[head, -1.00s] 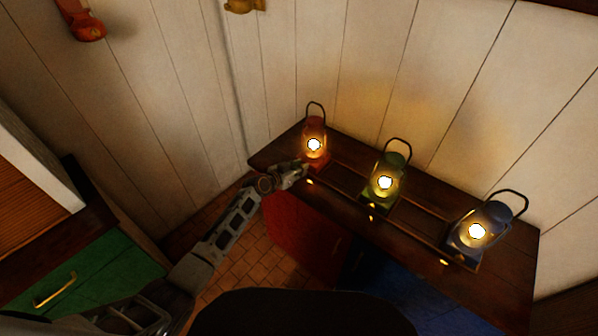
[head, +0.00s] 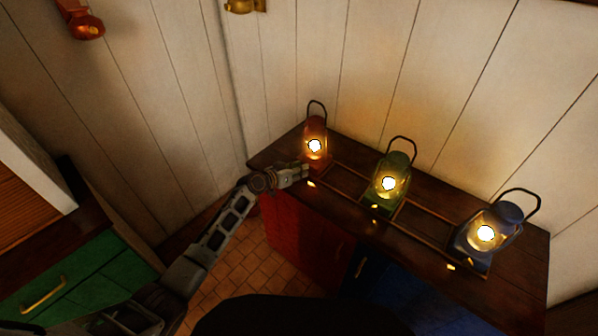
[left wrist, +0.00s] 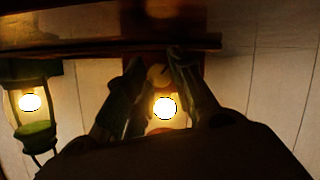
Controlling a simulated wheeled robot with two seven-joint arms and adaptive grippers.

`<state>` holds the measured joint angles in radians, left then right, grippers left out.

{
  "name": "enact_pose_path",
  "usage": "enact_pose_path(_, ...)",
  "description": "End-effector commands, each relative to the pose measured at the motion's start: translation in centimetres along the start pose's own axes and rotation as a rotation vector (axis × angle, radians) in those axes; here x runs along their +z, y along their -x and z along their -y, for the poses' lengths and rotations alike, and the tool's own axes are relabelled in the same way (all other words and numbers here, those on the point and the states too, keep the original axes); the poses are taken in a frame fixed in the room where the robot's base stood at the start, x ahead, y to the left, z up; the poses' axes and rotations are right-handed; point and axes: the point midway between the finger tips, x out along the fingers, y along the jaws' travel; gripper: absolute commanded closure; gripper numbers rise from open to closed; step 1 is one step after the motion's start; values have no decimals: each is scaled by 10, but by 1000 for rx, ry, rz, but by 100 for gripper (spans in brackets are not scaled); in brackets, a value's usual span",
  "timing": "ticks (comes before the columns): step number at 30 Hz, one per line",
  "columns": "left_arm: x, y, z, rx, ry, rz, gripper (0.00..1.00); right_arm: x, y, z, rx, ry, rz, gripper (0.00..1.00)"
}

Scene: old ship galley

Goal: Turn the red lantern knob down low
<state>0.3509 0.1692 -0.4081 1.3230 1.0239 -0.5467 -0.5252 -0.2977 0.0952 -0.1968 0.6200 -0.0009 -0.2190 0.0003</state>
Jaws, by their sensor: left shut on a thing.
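The red lantern (head: 316,126) stands lit at the left end of the wooden counter, its flame bright. My left gripper (head: 306,171) reaches its front base from the left. In the left wrist view, the fingers (left wrist: 160,68) close around a small round brassy knob (left wrist: 157,75) just in front of the red lantern's bright glass (left wrist: 165,108). The fingers hide the knob in the head view, and its turned position cannot be read. My right gripper is not in view.
A lit green lantern (head: 396,162) stands in the middle of the counter (head: 420,225), and a lit blue lantern (head: 508,212) at the right. A low rail runs around them. A green drawer cabinet (head: 85,275) is at lower left.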

Motion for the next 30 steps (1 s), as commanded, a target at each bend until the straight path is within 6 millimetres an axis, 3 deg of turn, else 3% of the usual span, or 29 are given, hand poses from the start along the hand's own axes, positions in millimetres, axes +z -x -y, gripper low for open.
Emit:
enact_pose_path(3,0,0,0,-1,-1,0,100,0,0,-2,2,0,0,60)
enact_pose_path(4,0,0,0,-1,-1,0,75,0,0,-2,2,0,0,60)
enact_pose_path(9,0,0,0,-1,-1,0,54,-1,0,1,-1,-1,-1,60)
enact_pose_path(18,0,0,0,-1,-2,0,54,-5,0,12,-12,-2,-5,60)
enact_pose_path(30,0,14,1,-2,-3,0,54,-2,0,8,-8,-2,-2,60)
